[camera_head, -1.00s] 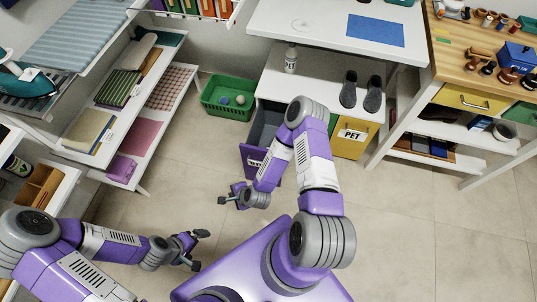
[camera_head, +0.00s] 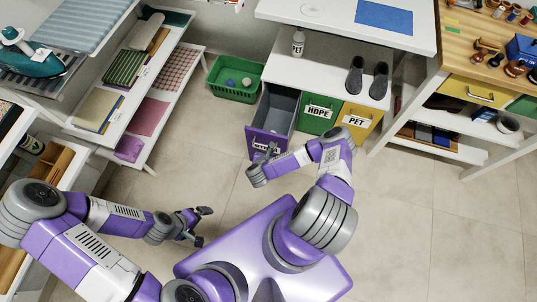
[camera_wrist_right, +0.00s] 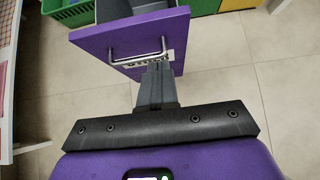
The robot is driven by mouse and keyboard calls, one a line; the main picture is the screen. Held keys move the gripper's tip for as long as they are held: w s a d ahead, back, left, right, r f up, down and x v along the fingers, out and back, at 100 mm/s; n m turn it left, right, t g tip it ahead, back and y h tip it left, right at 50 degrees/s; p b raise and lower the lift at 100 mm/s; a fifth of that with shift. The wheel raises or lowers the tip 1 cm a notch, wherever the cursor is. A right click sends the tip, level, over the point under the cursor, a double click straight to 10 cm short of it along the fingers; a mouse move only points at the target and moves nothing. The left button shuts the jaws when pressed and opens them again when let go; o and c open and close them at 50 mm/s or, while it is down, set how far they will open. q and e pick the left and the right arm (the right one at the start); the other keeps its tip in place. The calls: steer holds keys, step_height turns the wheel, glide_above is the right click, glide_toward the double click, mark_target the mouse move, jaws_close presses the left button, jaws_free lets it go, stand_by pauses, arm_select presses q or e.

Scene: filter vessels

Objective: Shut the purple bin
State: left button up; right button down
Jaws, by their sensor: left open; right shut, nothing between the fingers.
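The purple bin (camera_head: 275,116) is pulled out from under the white counter, and its grey inside shows from above. Its purple front (camera_wrist_right: 112,38) has a metal bar handle (camera_wrist_right: 137,55) and a white label, partly covered by my gripper. My right gripper (camera_head: 264,152) is at this front; in the right wrist view its closed fingers (camera_wrist_right: 158,70) overlap the label below the handle. I cannot tell whether they touch it. My left gripper (camera_head: 203,226) is open and empty over the floor, left of my base and away from the bin.
A green HDPE bin (camera_head: 316,121) and a yellow PET bin (camera_head: 357,125) sit pushed in to the right. A green basket (camera_head: 232,90) stands on the floor to the left. White shelves (camera_head: 150,100) line the left side. The floor in front is clear.

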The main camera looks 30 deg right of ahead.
mark_target(276, 137)
steer(key=b+x, duration=0.1)
steer(key=x, duration=0.1)
steer(key=b+x, duration=0.1)
steer(key=x, duration=0.2)
steer(key=r+b+x, duration=0.1)
steer(key=x, duration=0.1)
steer(key=shift+w+d, duration=0.5)
steer(key=shift+d, duration=0.1)
steer(key=shift+w+d, duration=0.4)
steer(key=shift+d, duration=0.05)
arm_select(q)
step_height(276, 137, down, 4)
steer(key=shift+r, duration=0.1)
arm_select(e)
steer(key=shift+d+r, duration=0.1)
steer(key=shift+d, duration=0.05)
